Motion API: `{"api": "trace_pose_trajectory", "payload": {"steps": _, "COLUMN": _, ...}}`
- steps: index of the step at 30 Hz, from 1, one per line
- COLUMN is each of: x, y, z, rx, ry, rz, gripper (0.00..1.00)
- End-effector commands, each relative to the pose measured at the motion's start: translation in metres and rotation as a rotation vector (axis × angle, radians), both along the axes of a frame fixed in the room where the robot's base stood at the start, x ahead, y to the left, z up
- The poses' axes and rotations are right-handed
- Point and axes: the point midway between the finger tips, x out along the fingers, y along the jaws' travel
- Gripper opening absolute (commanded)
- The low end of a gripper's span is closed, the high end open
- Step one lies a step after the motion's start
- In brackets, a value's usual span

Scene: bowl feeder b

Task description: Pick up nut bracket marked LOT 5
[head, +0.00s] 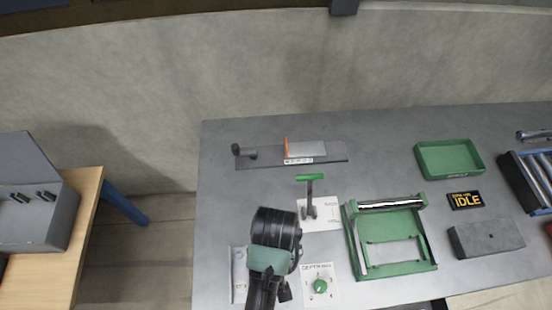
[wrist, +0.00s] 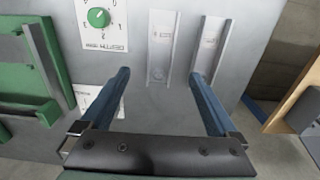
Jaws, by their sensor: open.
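Two pale grey channel-shaped brackets lie side by side on the grey table in the wrist view: a left bracket (wrist: 161,52) and a right bracket (wrist: 209,45). The left bracket shows between the fingertips; the right finger overlaps the right bracket in the picture. In the head view one bracket (head: 239,273) shows left of my arm; the other is hidden, as are the fingertips.
A white plate with a green dial (head: 320,286) lies close beside the brackets. A green frame with a roller (head: 429,256) stands to the right. A green tray (head: 450,172), a dark IDLE sign (head: 466,200) and a grey block (head: 487,238) are further right.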

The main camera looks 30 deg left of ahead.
Motion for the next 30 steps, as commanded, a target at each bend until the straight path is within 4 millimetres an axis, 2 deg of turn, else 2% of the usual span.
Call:
{"api": "trace_pose_trajectory", "payload": {"steps": 4, "x": 0.000, "y": 0.000, "z": -0.025, "rx": -0.001, "ry": 0.002, "rz": -0.001, "gripper": 0.95}}
{"api": "trace_pose_trajectory", "payload": {"steps": 13, "x": -0.001, "y": 0.000, "z": -0.047, "rx": 0.000, "ry": 0.000, "rz": -0.001, "gripper": 0.95}}
{"api": "trace_pose_trajectory", "payload": {"steps": 21, "x": -0.002, "y": 0.002, "z": -0.082, "rx": 0.000, "ry": -0.002, "rz": -0.002, "gripper": 0.95}}
{"api": "trace_pose_trajectory", "payload": {"steps": 30, "x": -0.001, "y": 0.002, "z": -0.090, "rx": 0.001, "ry": -0.005, "rz": -0.002, "gripper": 0.95}}
